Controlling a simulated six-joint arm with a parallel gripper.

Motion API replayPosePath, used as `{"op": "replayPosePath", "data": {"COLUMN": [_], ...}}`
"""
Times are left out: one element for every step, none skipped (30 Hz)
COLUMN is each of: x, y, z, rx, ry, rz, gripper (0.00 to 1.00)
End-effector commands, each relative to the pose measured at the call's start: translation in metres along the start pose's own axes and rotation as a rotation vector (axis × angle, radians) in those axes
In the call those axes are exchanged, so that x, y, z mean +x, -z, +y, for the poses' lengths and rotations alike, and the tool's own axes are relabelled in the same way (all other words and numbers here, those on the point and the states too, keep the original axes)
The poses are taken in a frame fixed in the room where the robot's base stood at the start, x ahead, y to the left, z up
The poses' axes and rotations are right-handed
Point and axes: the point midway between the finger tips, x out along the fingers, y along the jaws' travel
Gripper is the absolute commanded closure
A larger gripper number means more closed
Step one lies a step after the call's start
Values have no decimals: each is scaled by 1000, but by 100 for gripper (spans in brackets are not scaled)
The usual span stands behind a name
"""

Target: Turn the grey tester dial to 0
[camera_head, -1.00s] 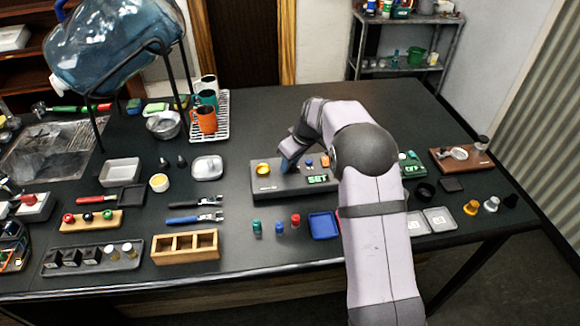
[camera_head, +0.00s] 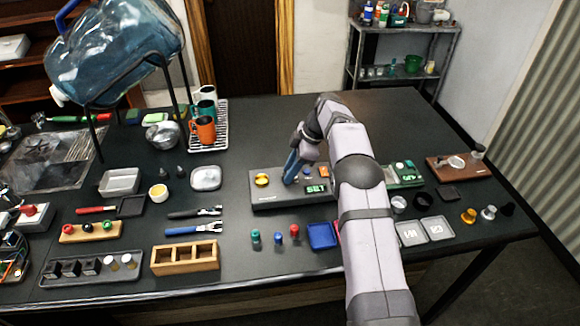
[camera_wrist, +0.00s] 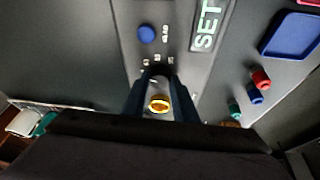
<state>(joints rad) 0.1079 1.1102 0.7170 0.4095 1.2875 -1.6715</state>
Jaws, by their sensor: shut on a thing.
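The tester (camera_head: 262,202) is a dark grey box with a lit green display (camera_head: 316,188) that seems to read SET, also seen in the wrist view (camera_wrist: 206,24). My gripper (camera_head: 290,178) points down onto the tester's top, left of the display. In the wrist view its two dark fingers (camera_wrist: 160,78) close around the dark grey dial (camera_wrist: 158,71). Small white marks surround the dial, too small to read. The fingers hide most of the dial, and its pointer cannot be made out. In the head view the gripper covers the dial.
A yellow knob (camera_head: 262,180) sits on the tester left of my gripper. A blue button (camera_wrist: 146,34) is beside the display. Small green, blue and red pieces (camera_head: 294,232) and a blue tray (camera_head: 322,236) stand in front of the tester.

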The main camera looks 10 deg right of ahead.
Motion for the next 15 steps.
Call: {"op": "replayPosePath", "data": {"x": [-3, -2, -2, -2, -2, -2, -2, -2, -2, -1, -1, -1, -1, -1, -1], "y": [1, 1, 1, 0, 0, 0, 0, 0, 0, 0, 0, 0, 0, 0, 0], "z": [1, 1, 2, 2, 2, 2, 2, 2, 2, 2, 2, 2, 2, 2, 2], "rx": [-18, -26, -38, -45, -51, -58, -63, -66, -71, -73, -75, -77, -78, -79, -79], "ry": [4, 8, 11, 14, 18, 20, 22, 23, 24, 25, 26, 27, 27, 28, 28], "rz": [0, 0, 1, 1, 1, 2, 2, 2, 2, 2, 2, 2, 3, 3, 3], "gripper": [97, 97, 97, 97, 97, 97, 97, 97, 97, 97, 97, 97, 97, 97, 97]}}
